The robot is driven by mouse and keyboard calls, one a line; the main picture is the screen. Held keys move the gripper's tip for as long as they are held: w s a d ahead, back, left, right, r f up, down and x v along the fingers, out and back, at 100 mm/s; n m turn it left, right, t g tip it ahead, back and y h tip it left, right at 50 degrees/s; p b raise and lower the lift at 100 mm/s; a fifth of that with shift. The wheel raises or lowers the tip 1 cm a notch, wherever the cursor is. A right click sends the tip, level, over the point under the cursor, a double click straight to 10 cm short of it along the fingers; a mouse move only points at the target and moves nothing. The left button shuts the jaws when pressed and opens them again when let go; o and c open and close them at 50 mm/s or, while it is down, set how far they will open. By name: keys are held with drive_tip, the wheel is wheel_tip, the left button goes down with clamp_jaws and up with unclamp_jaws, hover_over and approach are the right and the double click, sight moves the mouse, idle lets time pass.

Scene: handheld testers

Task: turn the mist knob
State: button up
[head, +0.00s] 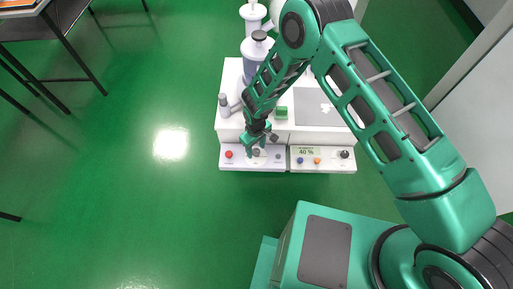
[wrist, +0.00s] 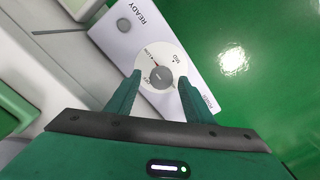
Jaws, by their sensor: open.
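A grey round knob (wrist: 162,75) sits on a white dial in the wrist view, with small lettering around it that includes MID. A red mark shows at the knob's upper left. I take this as the mist knob; no mist label is readable. The knob also shows in the head view (head: 256,153), on the left front panel (head: 240,165). My gripper (wrist: 159,80) is open, with one finger on either side of the knob in the picture. I cannot tell whether the fingers touch it. In the head view my gripper (head: 258,137) is just above that panel.
The panel has a red button (head: 228,154), a grey button (head: 278,155) and READY lettering. A second panel (head: 323,166) to the right has a 40 % display, small buttons and a black knob (head: 345,154). Bottles (head: 255,50) stand behind. The green floor in front is clear.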

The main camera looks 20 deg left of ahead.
sight(256, 150)
wheel_tip(256, 150, up, 11)
drive_tip(key=shift+f, duration=0.2)
drive_tip(key=shift+w, duration=0.1)
idle(0.5)
